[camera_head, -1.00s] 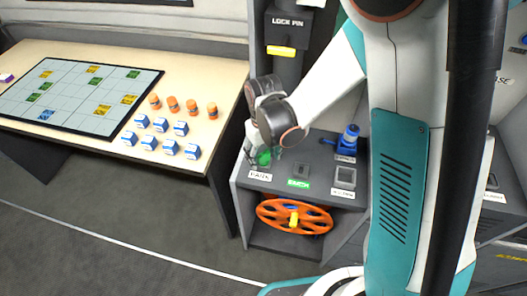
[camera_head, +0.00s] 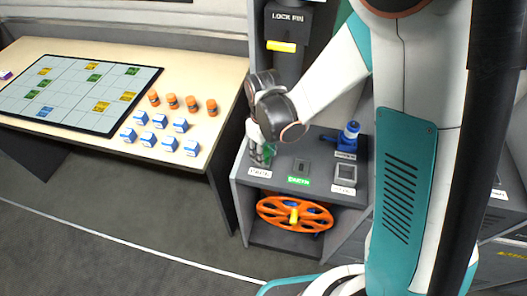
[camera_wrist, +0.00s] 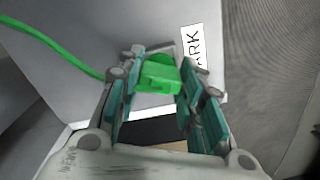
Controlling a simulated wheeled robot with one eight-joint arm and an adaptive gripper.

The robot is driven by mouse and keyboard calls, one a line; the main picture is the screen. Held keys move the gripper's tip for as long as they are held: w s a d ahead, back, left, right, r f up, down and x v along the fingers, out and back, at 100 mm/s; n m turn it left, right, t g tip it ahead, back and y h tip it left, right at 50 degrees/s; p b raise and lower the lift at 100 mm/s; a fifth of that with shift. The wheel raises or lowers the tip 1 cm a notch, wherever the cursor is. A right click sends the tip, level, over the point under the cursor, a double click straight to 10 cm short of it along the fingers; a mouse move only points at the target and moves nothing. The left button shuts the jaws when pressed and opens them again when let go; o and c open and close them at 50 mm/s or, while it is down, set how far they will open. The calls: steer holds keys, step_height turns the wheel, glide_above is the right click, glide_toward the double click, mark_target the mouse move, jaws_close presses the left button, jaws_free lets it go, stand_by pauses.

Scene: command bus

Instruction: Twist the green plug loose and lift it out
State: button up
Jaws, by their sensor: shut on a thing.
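The green plug (camera_wrist: 160,76) sits between my gripper's finger pads in the wrist view, with a green cable running off to the upper left. My gripper (camera_wrist: 160,98) is shut on it. In the head view my gripper (camera_head: 261,153) points down over the left end of the grey console top, beside the PARK label (camera_head: 259,173). Only a small part of the green plug (camera_head: 270,151) shows there behind the fingers. The plug's lower end is hidden, so I cannot tell whether it is seated. The PARK label (camera_wrist: 193,52) is just right of the plug in the wrist view.
A small dark socket (camera_head: 302,165) stands behind the green EARTH label (camera_head: 298,181). A square grey socket (camera_head: 344,174) and a blue plug (camera_head: 349,135) are to the right. An orange wheel (camera_head: 268,213) is below. A table with blue-white boxes (camera_head: 128,135) stands left.

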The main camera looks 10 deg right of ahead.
stand_by(0.3)
steer(key=n, duration=0.4)
steer(key=shift+b, duration=0.35)
steer(key=shift+n, duration=1)
steer(key=shift+r+p, duration=0.5)
steer(key=shift+r, duration=0.55)
steer(key=shift+r+p, duration=2)
steer(key=shift+r, duration=0.95)
